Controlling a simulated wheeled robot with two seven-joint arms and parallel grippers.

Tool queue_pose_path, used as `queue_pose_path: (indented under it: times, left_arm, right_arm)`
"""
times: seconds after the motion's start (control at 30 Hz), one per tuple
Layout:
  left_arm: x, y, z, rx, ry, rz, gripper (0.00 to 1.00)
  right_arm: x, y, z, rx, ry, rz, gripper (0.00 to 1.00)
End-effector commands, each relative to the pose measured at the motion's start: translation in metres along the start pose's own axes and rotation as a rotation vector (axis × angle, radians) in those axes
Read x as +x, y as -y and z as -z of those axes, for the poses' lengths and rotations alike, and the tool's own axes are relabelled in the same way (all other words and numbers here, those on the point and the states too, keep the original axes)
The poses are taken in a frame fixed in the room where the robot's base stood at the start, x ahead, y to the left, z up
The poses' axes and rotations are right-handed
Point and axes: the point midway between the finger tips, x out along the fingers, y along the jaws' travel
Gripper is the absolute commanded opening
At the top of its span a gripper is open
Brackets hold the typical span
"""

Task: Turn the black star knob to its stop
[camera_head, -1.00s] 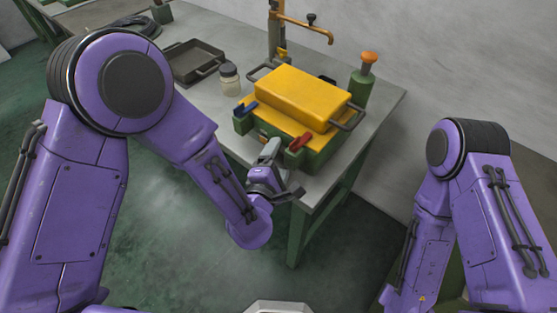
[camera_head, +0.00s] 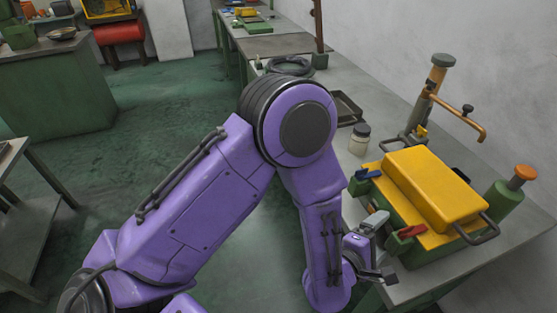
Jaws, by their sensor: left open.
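The yellow-topped green heading machine (camera_head: 432,190) stands on the grey bench. No other black knob shows clearly, and my left gripper hides part of the machine's near left side. My left gripper (camera_head: 380,248) is open beside that side, below the red lever (camera_head: 412,231) and near the bench edge. I see nothing between its fingers. My right gripper is out of view.
A blue lever (camera_head: 369,174) is on the machine's left corner. A glass jar (camera_head: 359,139) and dark tray (camera_head: 348,108) stand behind my left arm. An orange-capped green bottle (camera_head: 510,192) is at right. Green floor lies open at left.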

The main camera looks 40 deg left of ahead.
Motion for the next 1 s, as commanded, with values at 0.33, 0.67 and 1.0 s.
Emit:
queue_pose_path:
  times: [0.33,0.67,1.0]
  left_arm:
    - [-0.014,-0.002,0.001,-0.399,-0.009,0.187,1.00]
    - [-0.095,-0.028,-0.003,-0.392,-0.011,0.186,1.00]
    - [-0.107,0.021,0.053,-0.130,-0.109,0.251,1.00]
  right_arm:
    - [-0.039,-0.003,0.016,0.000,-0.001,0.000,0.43]
    - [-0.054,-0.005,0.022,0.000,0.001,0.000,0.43]
    - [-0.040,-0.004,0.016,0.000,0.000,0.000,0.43]
